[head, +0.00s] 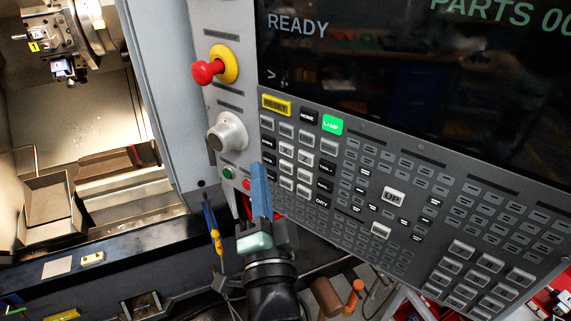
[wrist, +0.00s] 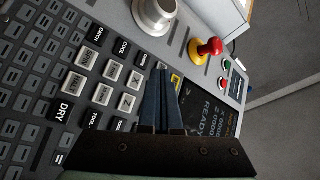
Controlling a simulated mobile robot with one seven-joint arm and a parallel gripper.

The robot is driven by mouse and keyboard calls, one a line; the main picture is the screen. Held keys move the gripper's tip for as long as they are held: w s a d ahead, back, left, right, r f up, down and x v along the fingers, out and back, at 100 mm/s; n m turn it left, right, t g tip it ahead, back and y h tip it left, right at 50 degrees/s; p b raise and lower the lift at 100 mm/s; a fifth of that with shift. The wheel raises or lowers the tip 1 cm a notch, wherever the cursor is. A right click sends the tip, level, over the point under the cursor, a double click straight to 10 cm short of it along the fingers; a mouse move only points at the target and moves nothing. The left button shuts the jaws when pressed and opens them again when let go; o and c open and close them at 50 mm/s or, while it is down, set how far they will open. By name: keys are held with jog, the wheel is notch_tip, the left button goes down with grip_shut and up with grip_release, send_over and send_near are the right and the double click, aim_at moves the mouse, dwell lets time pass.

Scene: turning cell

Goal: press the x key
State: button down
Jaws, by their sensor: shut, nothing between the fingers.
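The white x key (head: 287,149) is on the grey keypad under the screen, left of the white z key (head: 305,158). In the wrist view the likely x key (wrist: 134,80) is a white key just left of my fingertips; its letter is hard to read. My gripper (head: 257,167) has blue fingers shut together, with nothing between them. In the head view its tips show a little left of and below the x key, over the panel's left edge. I cannot tell how far the tips are from the panel. The x key shows uncovered in the head view.
A red-and-yellow stop button (head: 208,71) and a grey knob (head: 227,133) stick out left of the keys. A yellow reset key (head: 277,104) and a green lamp key (head: 332,124) are above. The dark screen (head: 410,60) reads READY. Other keys crowd around.

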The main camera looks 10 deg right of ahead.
aim_at(278, 140)
jog(key=shift+w+d+b, duration=1.2)
jog(key=shift+w+d, duration=0.2)
jog(key=shift+w, duration=0.1)
dwell(1.0)
jog(key=shift+w+d, duration=0.3)
jog(key=shift+w+d+b, duration=0.2)
jog(key=shift+w+b, duration=0.05)
jog(key=shift+b, duration=0.25)
dwell(0.6)
jog(key=shift+s+a+p, duration=0.5)
jog(key=shift+s+p, duration=0.05)
jog(key=shift+s, duration=0.05)
jog(key=shift+s+a+p, duration=1.7)
jog(key=shift+s+p, duration=0.15)
jog(key=shift+p, duration=0.45)
